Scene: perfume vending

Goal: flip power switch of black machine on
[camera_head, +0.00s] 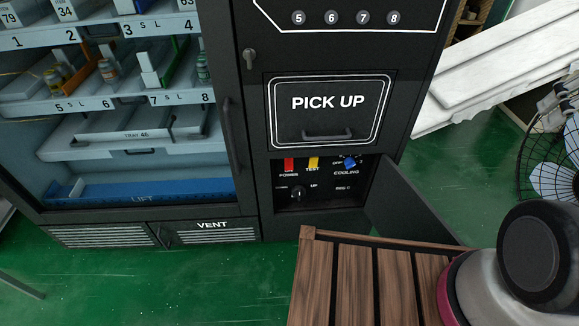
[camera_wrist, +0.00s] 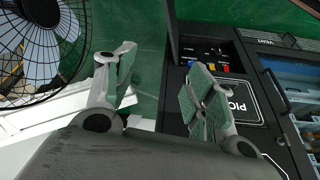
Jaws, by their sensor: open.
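The black machine (camera_head: 252,130) stands ahead with a low control compartment open under its PICK UP flap (camera_head: 328,110). Inside, a red switch (camera_head: 289,164) sits above the word POWER, left of a yellow TEST switch (camera_head: 313,162) and a blue COOLING knob (camera_head: 349,162). Whether the red switch is on or off is too small to tell. My gripper (camera_wrist: 160,85) is open and empty in the wrist view, its fingers spread. The compartment, seen upside down there, lies beyond the right finger, apart from it, with the red switch (camera_wrist: 226,69) visible. The gripper is outside the head view.
The compartment's black door (camera_head: 412,195) hangs open to the right. A dark knob (camera_head: 297,193) sits below the switches. A glass-fronted shelf cabinet (camera_head: 110,110) is left. A fan (camera_head: 555,150) and white slanted panels (camera_head: 490,75) stand right.

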